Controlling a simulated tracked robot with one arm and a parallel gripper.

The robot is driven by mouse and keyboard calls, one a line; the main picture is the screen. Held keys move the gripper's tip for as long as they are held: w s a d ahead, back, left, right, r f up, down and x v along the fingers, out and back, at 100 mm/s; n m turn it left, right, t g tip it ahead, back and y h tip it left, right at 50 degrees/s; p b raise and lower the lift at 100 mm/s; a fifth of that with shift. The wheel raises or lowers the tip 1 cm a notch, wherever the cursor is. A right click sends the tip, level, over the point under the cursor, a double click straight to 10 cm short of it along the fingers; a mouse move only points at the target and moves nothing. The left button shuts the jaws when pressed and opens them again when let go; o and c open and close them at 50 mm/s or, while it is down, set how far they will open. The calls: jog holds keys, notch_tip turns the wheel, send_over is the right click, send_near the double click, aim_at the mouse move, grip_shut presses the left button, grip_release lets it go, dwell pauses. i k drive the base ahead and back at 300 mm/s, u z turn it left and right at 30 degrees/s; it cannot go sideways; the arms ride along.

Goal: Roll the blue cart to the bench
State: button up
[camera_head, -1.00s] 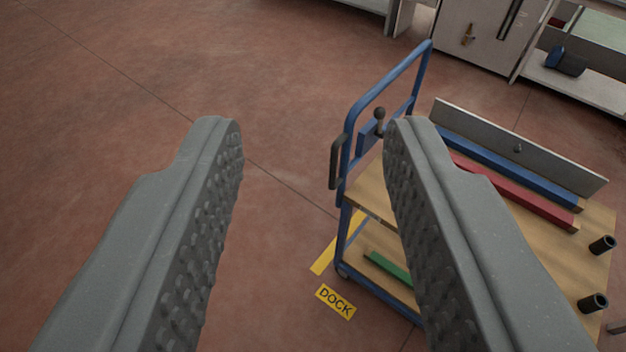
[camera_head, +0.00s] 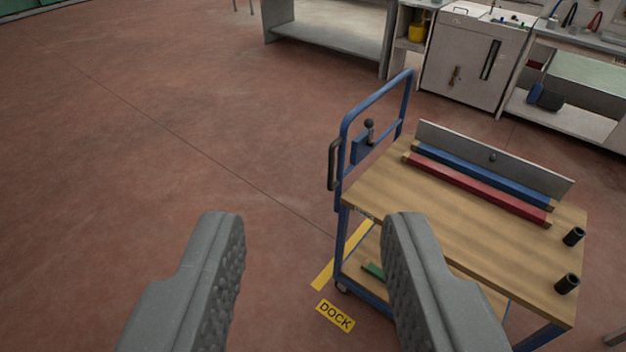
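The blue cart (camera_head: 450,212) stands right of centre, with a wooden top and a lower shelf in a blue frame. Its blue push handle (camera_head: 376,97) rises at its left end, with a black grip (camera_head: 334,164) on the side and a dark ball-topped lever (camera_head: 369,130). My gripper (camera_head: 313,225) is open and empty in the lower middle. Its right finger covers part of the cart's near edge in the picture; I see no grip on the cart. A grey bench (camera_head: 333,25) stands at the back; I cannot tell whether it is the task's bench.
Blue (camera_head: 483,174) and red (camera_head: 478,187) bars lie on the cart top by an upright grey panel (camera_head: 493,158). Two black posts stand at its right end. A yellow DOCK label (camera_head: 335,315) marks the floor. A white cabinet (camera_head: 474,62) stands behind. The left floor is clear.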

aim_at(511, 257)
jog(key=z, duration=0.15)
jog(key=i, duration=0.9)
jog(key=u, duration=0.1)
